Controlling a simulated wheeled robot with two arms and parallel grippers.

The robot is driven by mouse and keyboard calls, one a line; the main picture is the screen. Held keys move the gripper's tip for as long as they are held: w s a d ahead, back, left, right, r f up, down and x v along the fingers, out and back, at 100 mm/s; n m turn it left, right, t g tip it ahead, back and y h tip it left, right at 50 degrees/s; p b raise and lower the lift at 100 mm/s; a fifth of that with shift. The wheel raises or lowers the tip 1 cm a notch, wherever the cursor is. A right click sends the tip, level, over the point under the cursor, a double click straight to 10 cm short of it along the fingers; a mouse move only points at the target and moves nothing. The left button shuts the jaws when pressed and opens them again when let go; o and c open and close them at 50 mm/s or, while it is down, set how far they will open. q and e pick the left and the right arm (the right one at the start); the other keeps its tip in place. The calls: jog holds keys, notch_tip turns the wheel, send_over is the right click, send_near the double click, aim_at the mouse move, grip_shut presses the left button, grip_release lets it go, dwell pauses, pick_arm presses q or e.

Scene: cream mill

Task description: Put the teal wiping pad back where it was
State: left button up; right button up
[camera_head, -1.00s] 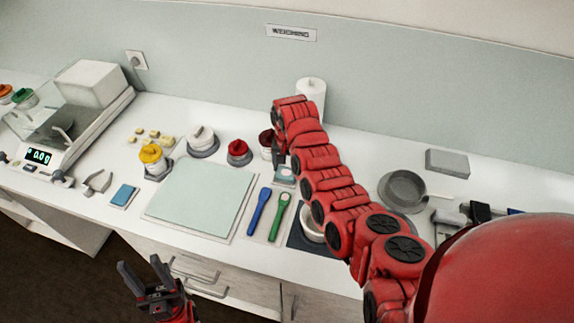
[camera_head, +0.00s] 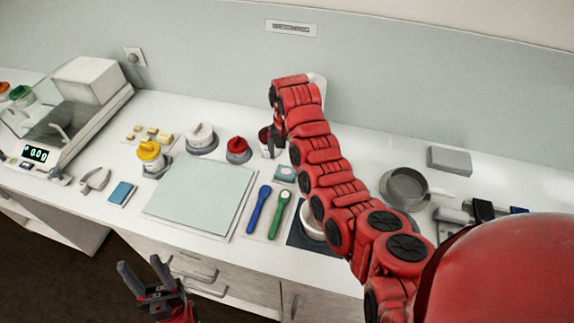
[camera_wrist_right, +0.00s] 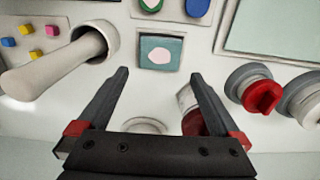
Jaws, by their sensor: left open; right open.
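A teal pad (camera_head: 284,173) with a pale patch on top lies on a small grey holder, behind the green spoon. It also shows in the right wrist view (camera_wrist_right: 148,44), just beyond my fingertips and apart from them. My right gripper (camera_wrist_right: 159,74) is open and empty; in the head view it hangs behind the pad, partly hidden by its own wrist. My left gripper (camera_head: 147,277) is open and empty in front of the counter's edge.
A red-knobbed pot (camera_head: 238,150) stands left of my right gripper. Blue (camera_head: 259,209) and green (camera_head: 281,213) spoons lie in front of the pad. A pale mat (camera_head: 190,195) is to the left. A pestle (camera_wrist_right: 60,62) leans in a mortar. A blue pad (camera_head: 122,193) lies farther left.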

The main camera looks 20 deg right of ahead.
aim_at(287, 168)
notch_tip(287, 168, up, 7)
jog(key=p, duration=0.1)
dwell(0.7)
